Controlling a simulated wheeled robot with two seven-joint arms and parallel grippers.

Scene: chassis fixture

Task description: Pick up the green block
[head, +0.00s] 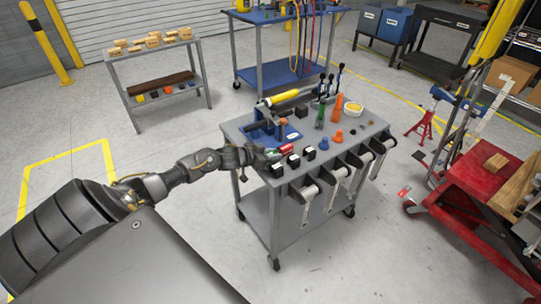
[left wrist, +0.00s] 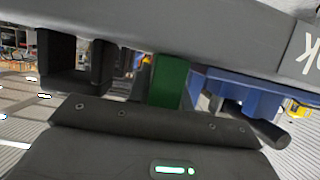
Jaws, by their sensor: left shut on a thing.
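My left gripper (head: 267,157) reaches in from the left, over the near left corner of the grey cart top. It is shut on the green block (left wrist: 168,82), which shows upright in the middle of the left wrist view. In the head view the block is mostly hidden by the gripper. I cannot tell whether the block touches the cart top. My right gripper is in neither view.
A red block (head: 286,149) and several black blocks (head: 309,154) lie close right of the gripper. A blue fixture (head: 290,135) stands behind it.

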